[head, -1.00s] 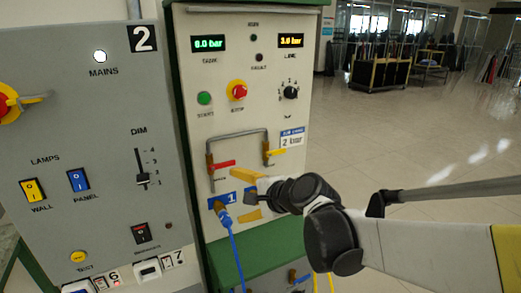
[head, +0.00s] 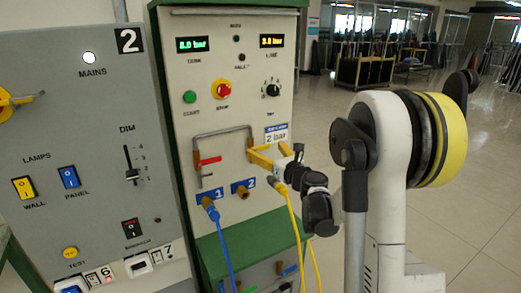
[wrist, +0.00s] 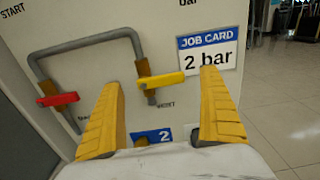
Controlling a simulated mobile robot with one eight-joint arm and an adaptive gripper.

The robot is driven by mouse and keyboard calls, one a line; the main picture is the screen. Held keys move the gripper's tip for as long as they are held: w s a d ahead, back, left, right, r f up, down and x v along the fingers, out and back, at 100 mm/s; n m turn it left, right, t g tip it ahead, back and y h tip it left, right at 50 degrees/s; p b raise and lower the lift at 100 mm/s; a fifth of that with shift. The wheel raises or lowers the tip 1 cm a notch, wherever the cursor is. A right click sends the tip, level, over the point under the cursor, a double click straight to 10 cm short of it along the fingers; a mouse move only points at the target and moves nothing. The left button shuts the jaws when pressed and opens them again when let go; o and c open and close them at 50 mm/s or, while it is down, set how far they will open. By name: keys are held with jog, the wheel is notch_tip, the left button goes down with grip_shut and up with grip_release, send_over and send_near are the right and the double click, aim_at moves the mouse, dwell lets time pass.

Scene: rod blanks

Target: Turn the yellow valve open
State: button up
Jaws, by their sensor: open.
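The yellow valve (wrist: 160,80) is a flat handle on the right leg of the grey pipe loop, seen in the wrist view. Its handle lies sideways across the pipe, pointing right. My gripper (wrist: 161,90) is open, with one yellow finger left of the handle and one right of it. No contact shows. In the head view my gripper (head: 264,156) is at the panel by the pipe's right leg and largely hides the yellow valve.
A red-handled valve (wrist: 57,99) sits on the pipe's left leg. The job card (head: 276,135) reads 2 bar. Below are outlet 1 with a blue hose (head: 224,245) and outlet 2 (head: 242,191). A yellow hose (head: 295,225) hangs below my gripper; its upper attachment is unclear.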

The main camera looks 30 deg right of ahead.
aim_at(262, 147)
jog(key=shift+w+a+b, duration=0.1)
jog(key=shift+w+b, duration=0.2)
jog(key=shift+w, duration=1.5)
jog(key=shift+c, duration=0.3)
jog(key=c, duration=1.1)
jog(key=shift+c, duration=0.2)
